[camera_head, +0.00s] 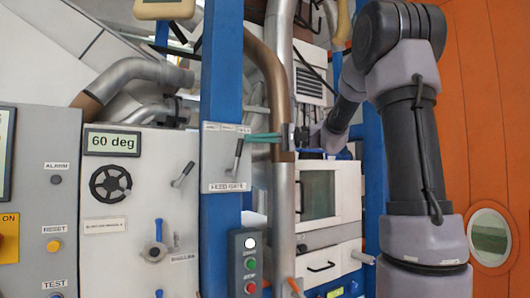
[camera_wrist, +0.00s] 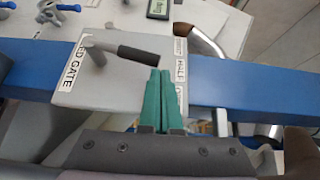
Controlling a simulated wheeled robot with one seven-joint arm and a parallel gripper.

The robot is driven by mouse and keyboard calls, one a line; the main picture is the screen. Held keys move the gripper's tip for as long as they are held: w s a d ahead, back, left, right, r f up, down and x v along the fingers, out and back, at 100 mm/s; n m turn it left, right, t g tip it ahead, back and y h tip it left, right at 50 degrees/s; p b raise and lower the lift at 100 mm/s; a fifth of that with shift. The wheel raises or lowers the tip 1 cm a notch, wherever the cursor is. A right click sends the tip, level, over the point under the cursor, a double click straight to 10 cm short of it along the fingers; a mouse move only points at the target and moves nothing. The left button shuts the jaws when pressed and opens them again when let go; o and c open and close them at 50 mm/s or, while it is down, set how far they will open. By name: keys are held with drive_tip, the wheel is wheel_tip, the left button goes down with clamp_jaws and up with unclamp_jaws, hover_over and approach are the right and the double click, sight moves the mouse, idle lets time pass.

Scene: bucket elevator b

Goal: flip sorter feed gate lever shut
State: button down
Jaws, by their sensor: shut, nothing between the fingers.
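The feed gate lever (camera_head: 238,156) sits on a light grey plate (camera_head: 215,178) labelled FEED GATE, mounted on a blue post. In the head view its dark handle points up and slightly right. In the wrist view the lever (camera_wrist: 128,51) has a grey pivot and a black handle reaching toward the edge marked HALF. My gripper (camera_head: 248,139) has teal fingers, shut and empty, beside the handle's free end. In the wrist view my gripper (camera_wrist: 160,74) has its tips just below the handle end; I cannot tell whether they touch it.
A brown and grey vertical pipe (camera_head: 282,190) stands close right of the plate. A white panel with a 60 deg display (camera_head: 112,142), black handwheel (camera_head: 110,183) and another lever (camera_head: 183,174) is at left. A button box (camera_head: 249,262) hangs below the plate.

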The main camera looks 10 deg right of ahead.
drive_tip(key=shift+s+a+r+n+h, duration=0.2)
drive_tip(key=shift+s+a+n+h, duration=0.3)
drive_tip(key=shift+a+h, duration=0.8)
drive_tip(key=shift+s+a+r+n+h, duration=0.15)
drive_tip(key=shift+s+a+n+h, duration=0.5)
drive_tip(key=shift+a, duration=0.95)
drive_tip(key=shift+s+a+r+n+h, duration=0.25)
drive_tip(key=shift+a+n+h, duration=0.3)
drive_tip(key=shift+a+h, duration=0.85)
drive_tip(key=shift+a, duration=0.1)
